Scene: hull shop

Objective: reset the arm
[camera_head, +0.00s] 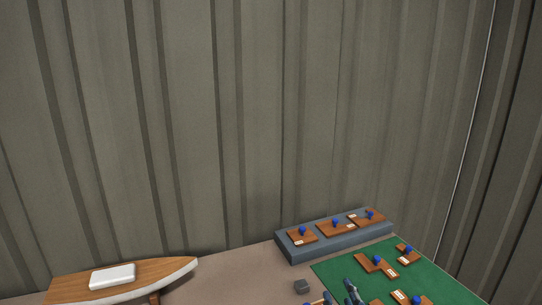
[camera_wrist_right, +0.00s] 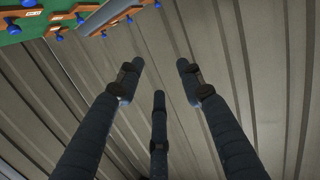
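My right gripper (camera_head: 354,291) shows at the bottom edge of the head view, over the near left part of the green mat (camera_head: 341,269). In the right wrist view my right gripper (camera_wrist_right: 157,85) has its three dark fingers spread apart, with nothing between them. The corrugated wall stands behind the fingers in that view. My left gripper is in neither view.
A grey-blue raised block (camera_head: 340,243) holds wooden pieces with blue knobs. More such pieces (camera_head: 369,263) lie on the mat. A wooden boat model (camera_head: 75,286) stands at the left. A corrugated wall (camera_head: 270,120) rises behind.

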